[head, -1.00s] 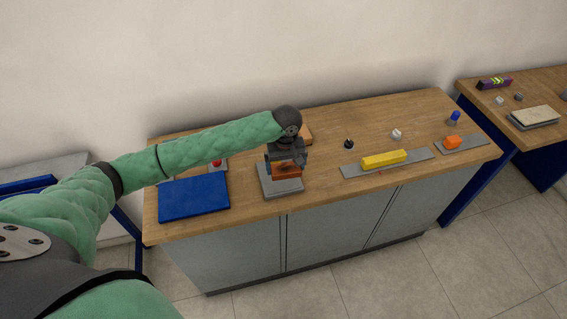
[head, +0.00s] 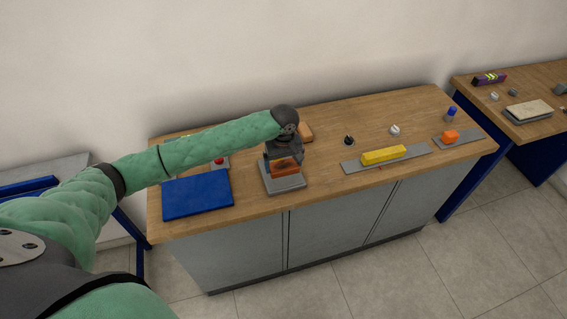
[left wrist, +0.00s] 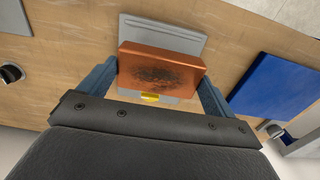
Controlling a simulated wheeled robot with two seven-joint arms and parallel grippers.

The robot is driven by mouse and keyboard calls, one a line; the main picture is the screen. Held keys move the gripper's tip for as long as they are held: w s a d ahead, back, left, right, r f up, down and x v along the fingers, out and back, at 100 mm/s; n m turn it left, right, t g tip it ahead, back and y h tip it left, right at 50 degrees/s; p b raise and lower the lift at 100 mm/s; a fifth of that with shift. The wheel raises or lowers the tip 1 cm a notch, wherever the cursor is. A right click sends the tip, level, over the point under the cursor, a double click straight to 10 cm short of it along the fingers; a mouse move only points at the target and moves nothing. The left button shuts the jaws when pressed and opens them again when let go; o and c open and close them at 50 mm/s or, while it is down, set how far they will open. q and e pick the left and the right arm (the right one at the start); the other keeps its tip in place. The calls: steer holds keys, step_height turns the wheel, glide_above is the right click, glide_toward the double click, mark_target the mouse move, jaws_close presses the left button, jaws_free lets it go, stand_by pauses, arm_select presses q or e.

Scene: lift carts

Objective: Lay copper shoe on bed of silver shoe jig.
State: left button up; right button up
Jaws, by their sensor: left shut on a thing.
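The copper shoe (head: 286,167) is a brown-orange block with a dark scorched patch on its face. My left gripper (head: 284,161) is shut on it, with one blue finger on each side, as the left wrist view (left wrist: 160,76) shows. The shoe (left wrist: 160,70) is over the silver shoe jig (head: 283,187), a grey plate near the front edge of the bench. In the left wrist view the jig (left wrist: 165,32) shows beyond and below the shoe. I cannot tell whether the shoe touches the jig. My right gripper is not in view.
A blue mat (head: 197,198) lies left of the jig. A yellow bar (head: 384,155) on a grey strip, a dark knob (head: 348,140) and a white knob (head: 394,130) are to the right. A brown block (head: 305,132) is behind my gripper.

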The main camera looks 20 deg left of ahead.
mark_target(284, 165)
arm_select(q)
steer(key=shift+w+r, duration=0.1)
steer(key=shift+r+p, duration=0.15)
steer(key=shift+p, duration=0.6)
steer(key=shift+f, duration=2.1)
steer(key=shift+f+p, duration=0.3)
steer(key=shift+f, duration=0.25)
steer(key=o, duration=1.7)
steer(key=shift+c, duration=0.2)
steer(key=shift+o, duration=0.4)
steer(key=shift+f, duration=0.1)
